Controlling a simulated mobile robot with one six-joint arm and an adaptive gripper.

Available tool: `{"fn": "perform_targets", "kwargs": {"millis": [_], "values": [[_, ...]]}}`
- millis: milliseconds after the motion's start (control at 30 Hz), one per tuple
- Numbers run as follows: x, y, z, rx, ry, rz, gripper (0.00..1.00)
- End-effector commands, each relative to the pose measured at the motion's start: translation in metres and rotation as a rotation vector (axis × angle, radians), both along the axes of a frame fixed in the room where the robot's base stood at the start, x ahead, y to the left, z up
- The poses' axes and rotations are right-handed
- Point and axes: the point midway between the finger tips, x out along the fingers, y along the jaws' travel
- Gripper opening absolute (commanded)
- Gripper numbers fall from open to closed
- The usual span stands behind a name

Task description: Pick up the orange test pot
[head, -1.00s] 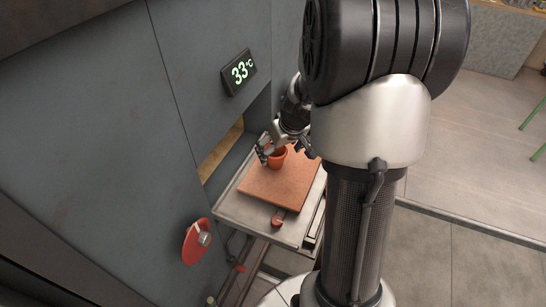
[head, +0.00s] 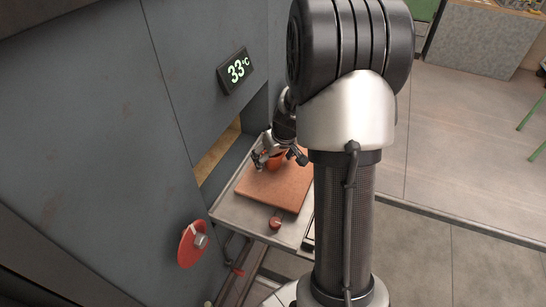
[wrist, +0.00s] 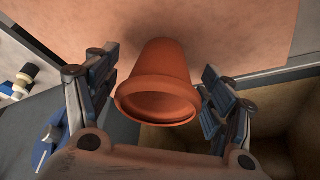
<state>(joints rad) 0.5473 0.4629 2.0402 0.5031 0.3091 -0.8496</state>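The orange test pot (head: 277,164) is a small terracotta pot standing on a reddish square slab (head: 268,190). My gripper (head: 280,159) is over it, with one finger on each side, and partly hides it in the head view. In the wrist view the pot (wrist: 160,80) lies between the two open fingers (wrist: 158,72), its wide rim towards my palm. A gap shows at the left finger; the right finger is very close to the rim, and I cannot tell whether it touches.
The slab lies on a grey metal tray (head: 228,208) beside a dark grey wall with a 33 °C display (head: 236,71). An opening in the wall is just left of the pot. A red round piece (head: 193,244) sticks out low on the wall.

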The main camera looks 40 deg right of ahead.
Motion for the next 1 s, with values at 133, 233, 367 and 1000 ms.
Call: {"fn": "perform_targets", "kwargs": {"millis": [133, 233, 367, 1000], "values": [[-0.0001, 0.0, 0.0001, 0.0, 0.0, 0.0, 0.62], [-0.0001, 0.0, 0.0001, 0.0, 0.0, 0.0, 0.55], [-0.0002, 0.0, 0.0, 0.0, 0.0, 0.0, 0.46], [-0.0001, 0.0, 0.0004, 0.0, 0.0, 0.0, 0.26]]}}
